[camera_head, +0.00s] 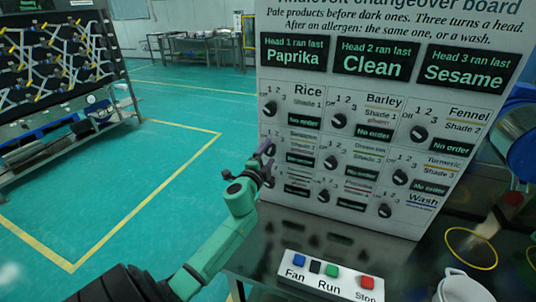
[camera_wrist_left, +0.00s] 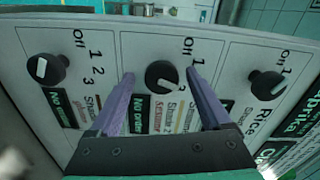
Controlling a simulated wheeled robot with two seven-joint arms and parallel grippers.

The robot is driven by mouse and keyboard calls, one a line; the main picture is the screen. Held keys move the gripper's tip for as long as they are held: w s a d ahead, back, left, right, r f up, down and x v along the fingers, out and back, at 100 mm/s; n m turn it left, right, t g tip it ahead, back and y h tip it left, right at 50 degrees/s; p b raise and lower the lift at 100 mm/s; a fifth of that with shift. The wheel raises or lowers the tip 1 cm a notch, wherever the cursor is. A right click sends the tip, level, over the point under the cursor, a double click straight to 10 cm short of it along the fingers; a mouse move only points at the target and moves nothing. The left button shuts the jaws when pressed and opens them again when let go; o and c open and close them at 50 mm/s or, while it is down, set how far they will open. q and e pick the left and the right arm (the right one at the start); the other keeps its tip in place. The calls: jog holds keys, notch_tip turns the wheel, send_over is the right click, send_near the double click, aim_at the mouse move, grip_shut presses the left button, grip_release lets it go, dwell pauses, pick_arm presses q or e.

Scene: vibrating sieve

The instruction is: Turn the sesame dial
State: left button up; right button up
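The changeover board (camera_head: 340,215) stands upright on a dark table, with rows of black dials. The sesame dial (camera_wrist_left: 163,76) shows in the middle of the left wrist view, a round black knob with a pale mark. My left gripper (camera_head: 265,163) is at the board's left column in the head view, where it hides most of this dial. In the left wrist view my left gripper (camera_wrist_left: 160,76) is open, its two purple fingers on either side of the sesame dial. A small gap shows on each side. My right gripper is not in view.
The rice dial (camera_wrist_left: 267,84) and another dial (camera_wrist_left: 46,70) flank the sesame dial in the left wrist view. A button box (camera_head: 330,278) and a white cup (camera_head: 462,288) stand in front of the board. Open green floor lies left.

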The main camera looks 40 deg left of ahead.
pick_arm(q)
jog(key=b+v, duration=0.2)
jog(key=v, duration=1.2)
jog(key=shift+s, duration=0.25)
jog(key=shift+d, duration=0.2)
